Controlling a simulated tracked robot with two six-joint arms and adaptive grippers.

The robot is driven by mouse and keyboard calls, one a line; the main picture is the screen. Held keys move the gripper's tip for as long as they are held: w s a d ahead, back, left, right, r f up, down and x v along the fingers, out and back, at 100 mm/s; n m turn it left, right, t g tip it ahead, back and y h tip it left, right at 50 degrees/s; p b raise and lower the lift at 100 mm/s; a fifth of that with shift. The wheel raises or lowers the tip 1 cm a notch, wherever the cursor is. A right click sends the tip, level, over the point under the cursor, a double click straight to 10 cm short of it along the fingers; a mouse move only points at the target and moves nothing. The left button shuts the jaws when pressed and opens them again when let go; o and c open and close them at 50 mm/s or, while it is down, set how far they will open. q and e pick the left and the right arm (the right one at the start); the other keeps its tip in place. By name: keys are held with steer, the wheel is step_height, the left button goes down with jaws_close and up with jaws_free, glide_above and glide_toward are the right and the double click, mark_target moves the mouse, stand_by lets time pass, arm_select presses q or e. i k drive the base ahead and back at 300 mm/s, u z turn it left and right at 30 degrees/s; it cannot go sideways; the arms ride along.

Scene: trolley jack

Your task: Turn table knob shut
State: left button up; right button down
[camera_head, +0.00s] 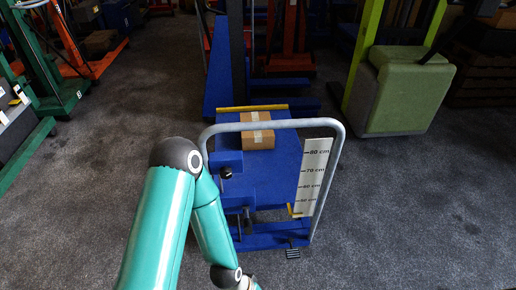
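A blue lift table (285,165) stands in the middle of the head view, with a grey tubular handle (337,190) bent around it. A small dark knob (225,172) sits on the table's left part, just right of my teal arm. I cannot tell whether it is open or shut. A cardboard box (258,131) with pale tape lies on the table top. My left arm reaches in from the lower left, and its wrist runs off the bottom edge. Neither gripper shows.
A white height scale (314,178) stands at the table's right, with a yellow pointer (294,211) near its low end. A dark pedal (292,253) is near the floor. A green padded block (395,88) stands at the back right. The floor to the right is clear.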

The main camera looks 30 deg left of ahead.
mark_target(226, 173)
steer(key=u, duration=0.8)
